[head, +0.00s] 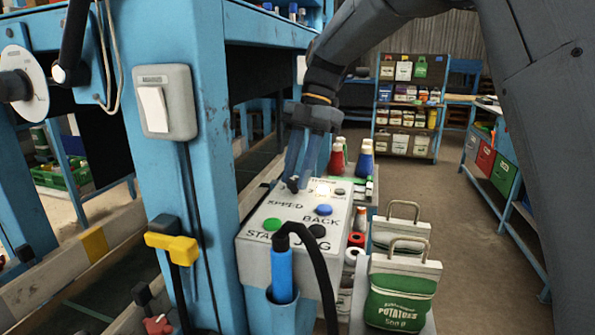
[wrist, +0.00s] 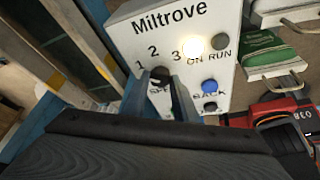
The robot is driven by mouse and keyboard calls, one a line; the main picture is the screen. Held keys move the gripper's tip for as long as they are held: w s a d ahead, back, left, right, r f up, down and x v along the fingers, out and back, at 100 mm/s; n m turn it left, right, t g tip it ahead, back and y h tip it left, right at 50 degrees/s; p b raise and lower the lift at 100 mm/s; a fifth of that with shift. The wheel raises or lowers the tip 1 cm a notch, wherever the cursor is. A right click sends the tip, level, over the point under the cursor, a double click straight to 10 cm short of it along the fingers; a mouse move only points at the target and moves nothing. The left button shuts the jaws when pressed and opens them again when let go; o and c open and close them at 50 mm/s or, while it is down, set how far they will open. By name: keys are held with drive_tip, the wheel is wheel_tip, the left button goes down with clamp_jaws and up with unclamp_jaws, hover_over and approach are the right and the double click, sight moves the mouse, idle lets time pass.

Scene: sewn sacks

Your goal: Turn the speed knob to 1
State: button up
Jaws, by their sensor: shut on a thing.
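The grey control box (head: 255,243) carries the lettering SPEED, BACK, START and JOG. It also shows in the wrist view (wrist: 125,33), marked Miltrove, with the numbers 1, 2 and 3 in an arc above the dark speed knob (wrist: 159,74). My gripper (head: 291,184) reaches down onto the box's face at the knob. In the wrist view its two grey-blue fingers (wrist: 160,88) are shut on the knob, one on each side. The fingers hide most of the knob and part of the word SPEED. I cannot tell which number the knob points to.
A lit lamp (wrist: 193,45) glows by ON, beside a dark RUN button (wrist: 221,41). A blue button (head: 323,209), a green button (head: 272,224) and a black button (head: 317,231) sit close to the gripper. A green-and-white potato sack (head: 400,298) stands at right.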

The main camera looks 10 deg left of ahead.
drive_tip(key=shift+n, duration=0.5)
drive_tip(key=o, duration=1)
drive_tip(key=shift+r, duration=0.1)
drive_tip(key=v, duration=0.7)
drive_tip(key=shift+w+a+r+b, duration=0.1)
drive_tip(key=shift+w+r+b, duration=0.05)
drive_tip(key=shift+r+b, duration=0.2)
